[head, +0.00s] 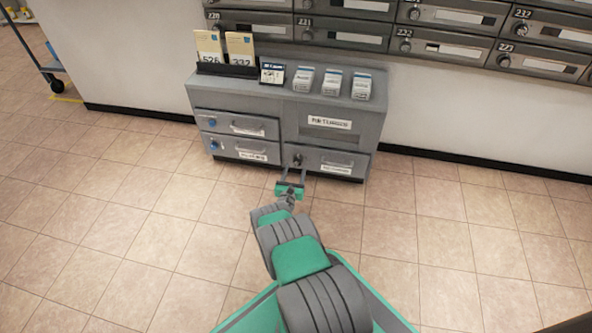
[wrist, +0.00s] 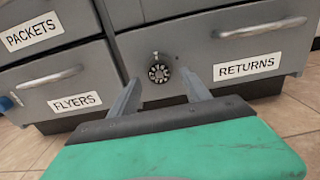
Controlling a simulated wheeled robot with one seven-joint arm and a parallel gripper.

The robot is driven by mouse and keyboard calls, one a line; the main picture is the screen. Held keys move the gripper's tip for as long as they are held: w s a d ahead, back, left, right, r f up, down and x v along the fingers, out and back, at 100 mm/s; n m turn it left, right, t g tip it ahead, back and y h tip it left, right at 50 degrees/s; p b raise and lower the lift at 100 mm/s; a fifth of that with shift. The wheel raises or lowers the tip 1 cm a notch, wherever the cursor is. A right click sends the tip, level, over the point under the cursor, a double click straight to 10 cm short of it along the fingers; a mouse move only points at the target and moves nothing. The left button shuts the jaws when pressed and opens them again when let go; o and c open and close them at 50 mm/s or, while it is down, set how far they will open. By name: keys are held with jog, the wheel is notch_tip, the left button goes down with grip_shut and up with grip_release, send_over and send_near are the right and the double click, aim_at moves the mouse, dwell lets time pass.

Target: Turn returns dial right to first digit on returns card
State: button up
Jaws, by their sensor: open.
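The returns dial (wrist: 160,72) is a round dark combination dial with light marks on the lower right drawer of the grey cabinet. It shows small in the head view (head: 298,160). The drawer carries a "RETURNS" label (wrist: 246,67). My gripper (head: 294,175) is open in front of the dial. In the wrist view its two grey fingers (wrist: 160,84) stand on either side of the dial; I cannot tell whether they touch it. On the cabinet top stand two cards (head: 209,46) and (head: 241,47) with large numbers, the right one seeming to read 337. Which is the returns card is unclear.
A "FLYERS" drawer (wrist: 66,88) and a "PACKETS" drawer (wrist: 25,42) are to the left. A small dark sign (head: 272,72) and stacks of white cards (head: 332,83) stand on the cabinet. Mailboxes (head: 440,45) line the wall above. The tiled floor (head: 120,230) around is clear.

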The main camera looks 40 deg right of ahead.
aim_at(297, 162)
jog(key=shift+x, duration=1.2)
grip_shut()
